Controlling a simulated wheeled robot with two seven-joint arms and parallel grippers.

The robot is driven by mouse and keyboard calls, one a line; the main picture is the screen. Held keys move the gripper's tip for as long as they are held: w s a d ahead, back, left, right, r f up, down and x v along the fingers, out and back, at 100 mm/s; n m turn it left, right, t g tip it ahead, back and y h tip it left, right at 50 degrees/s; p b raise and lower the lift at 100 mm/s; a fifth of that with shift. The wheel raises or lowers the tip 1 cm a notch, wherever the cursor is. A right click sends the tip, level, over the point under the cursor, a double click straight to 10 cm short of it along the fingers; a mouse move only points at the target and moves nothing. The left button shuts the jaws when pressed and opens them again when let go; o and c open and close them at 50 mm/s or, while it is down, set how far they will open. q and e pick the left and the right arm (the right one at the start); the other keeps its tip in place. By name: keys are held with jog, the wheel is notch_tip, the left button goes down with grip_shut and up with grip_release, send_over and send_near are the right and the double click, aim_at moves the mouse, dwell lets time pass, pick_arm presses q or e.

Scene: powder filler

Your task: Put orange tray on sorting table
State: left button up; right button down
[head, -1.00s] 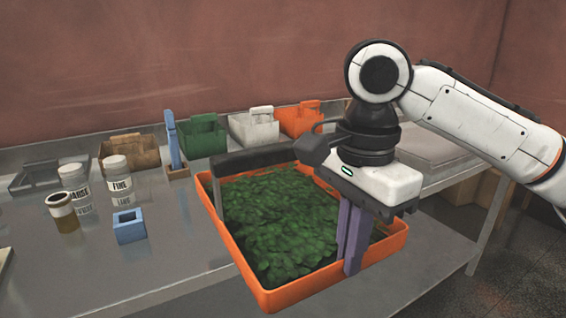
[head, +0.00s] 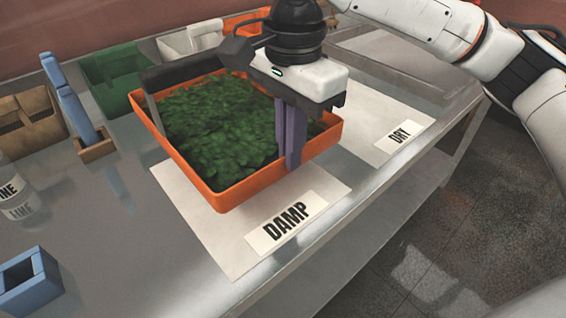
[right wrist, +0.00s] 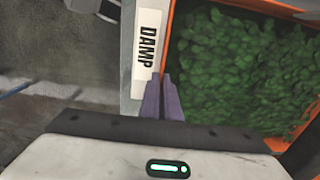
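The orange tray (head: 219,200), filled with green leaves (head: 215,125), is over the white DAMP sheet (head: 220,245) on the metal table. I cannot tell whether the tray touches the sheet. My right gripper (head: 290,150) has its purple fingers close together on the tray's near right wall. In the right wrist view, the fingers (right wrist: 163,98) meet at the orange rim (right wrist: 166,45), beside the DAMP label (right wrist: 147,45). My left gripper is not in view.
A DRY sheet (head: 365,118) lies to the right. Green (head: 112,75), white (head: 190,42) and brown (head: 28,120) carriers stand along the back. The table's front edge (head: 350,215) drops to the floor.

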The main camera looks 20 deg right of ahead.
jog(key=shift+w+f+b, duration=0.1)
jog(key=shift+f+b, duration=0.25)
jog(key=shift+f, duration=2.7)
jog(key=c, duration=2)
grip_release()
jog(key=shift+f, duration=0.15)
notch_tip(320, 180, up, 12)
jog(key=shift+r+p, duration=0.15)
jog(key=shift+p, duration=0.7)
